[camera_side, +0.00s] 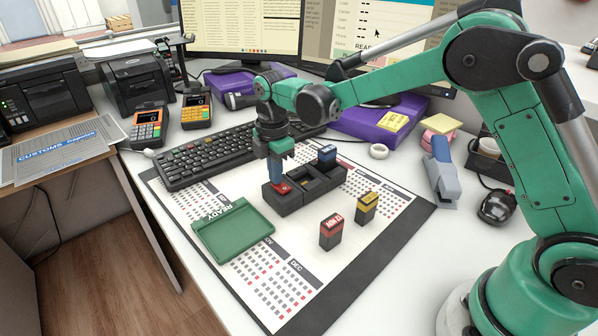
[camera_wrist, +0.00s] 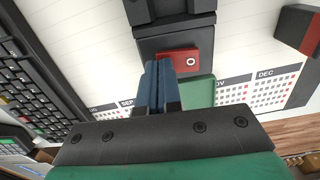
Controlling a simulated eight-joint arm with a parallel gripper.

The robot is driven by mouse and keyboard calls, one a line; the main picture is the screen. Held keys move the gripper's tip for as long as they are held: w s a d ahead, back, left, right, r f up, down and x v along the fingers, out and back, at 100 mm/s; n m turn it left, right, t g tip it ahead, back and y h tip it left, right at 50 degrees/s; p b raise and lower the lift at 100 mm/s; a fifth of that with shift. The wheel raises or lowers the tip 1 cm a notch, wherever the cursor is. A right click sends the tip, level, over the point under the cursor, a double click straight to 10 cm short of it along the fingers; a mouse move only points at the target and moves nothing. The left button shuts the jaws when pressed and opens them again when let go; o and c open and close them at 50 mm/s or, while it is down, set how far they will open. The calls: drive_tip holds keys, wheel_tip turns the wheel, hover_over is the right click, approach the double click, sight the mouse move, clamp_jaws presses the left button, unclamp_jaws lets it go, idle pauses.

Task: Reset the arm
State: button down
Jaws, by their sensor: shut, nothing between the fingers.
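My gripper (camera_side: 277,183) points down over the near-left end of a black stamp holder (camera_side: 291,206). Its blue fingers are shut together with nothing between them; they also show in the wrist view (camera_wrist: 157,85). A red-topped block (camera_side: 284,188) sits in the holder's end slot right by the fingertips; in the wrist view its red top with a white ring (camera_wrist: 177,62) lies just beyond them. I cannot tell whether they touch it. A blue-topped stamp (camera_side: 327,154) stands in the holder's far slot.
A red stamp (camera_side: 331,232) and a yellow stamp (camera_side: 367,208) stand on the calendar mat (camera_side: 285,285). A green tray (camera_side: 234,231) lies to the left. The mat's front is clear.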

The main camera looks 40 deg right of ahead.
drive_tip(key=shift+w+r, duration=0.15)
drive_tip(key=shift+r, duration=2.3)
idle(0.4)
drive_tip(key=shift+r, duration=1.7)
idle(0.5)
drive_tip(key=s+d+m+t, duration=0.4)
drive_tip(key=s+m+t, duration=0.3)
drive_tip(key=s+m, duration=0.8)
drive_tip(key=m, duration=0.2)
drive_tip(key=shift+s+r+m, duration=0.3)
